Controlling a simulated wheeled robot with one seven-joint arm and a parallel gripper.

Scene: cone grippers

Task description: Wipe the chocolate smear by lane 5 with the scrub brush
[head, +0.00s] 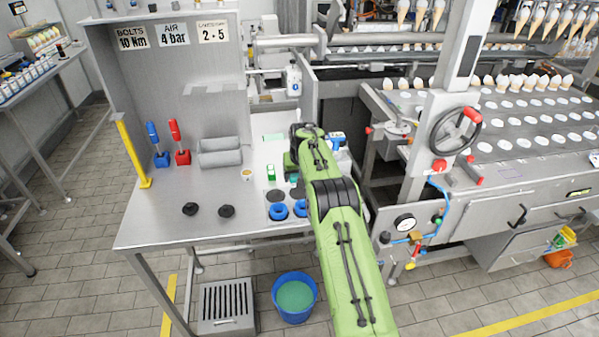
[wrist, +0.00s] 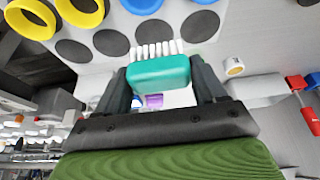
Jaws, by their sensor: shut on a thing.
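The scrub brush (wrist: 158,72) has a teal body and white bristles that point to the top of the wrist view. My gripper (wrist: 160,82) is shut on it, with one dark finger on each side. The brush is over the workbench, among dark round spots. In the head view my green arm reaches over the workbench (head: 160,216) and mostly hides my gripper and the brush. I make out no chocolate smear in either view, and I cannot tell which lane is lane 5.
The lane plate (head: 530,120) with rows of white rounds and standing cones is at the right, behind a post with a handwheel (head: 455,130). Blue rings (head: 277,212) lie on the bench. A blue bucket (head: 295,297) stands on the floor.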

